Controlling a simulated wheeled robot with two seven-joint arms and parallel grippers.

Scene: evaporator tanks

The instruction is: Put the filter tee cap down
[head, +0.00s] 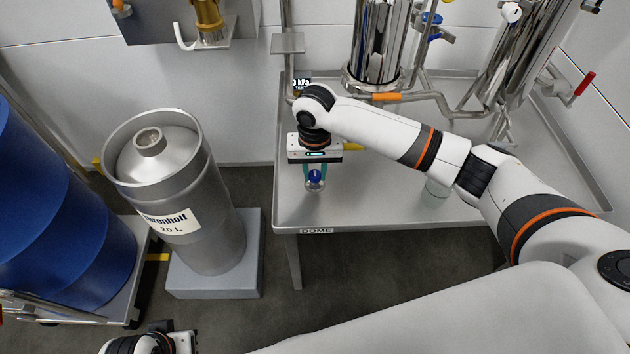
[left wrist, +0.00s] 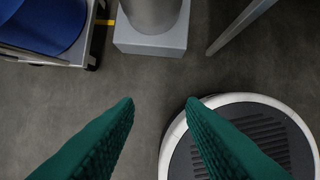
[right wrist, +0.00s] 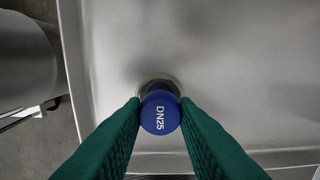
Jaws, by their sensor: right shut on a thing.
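The filter tee cap (right wrist: 160,113) has a round blue top marked DN25, with a pale metal rim showing behind it. My right gripper (right wrist: 160,103) is shut on it, one green finger on each side. In the head view the cap (head: 315,177) is over the front left part of the steel table (head: 365,208), close to the front edge. I cannot tell whether its underside touches the table. My left gripper (left wrist: 160,102) is open and empty, low above the dark floor, well away from the cap.
A DOME label (head: 316,231) is on the table's front edge. A clear glass vessel (head: 437,188) stands to the right, partly behind my arm. Steel tanks (head: 378,45) and piping are at the back. A steel canister (head: 190,215) and blue drum (head: 55,215) stand left.

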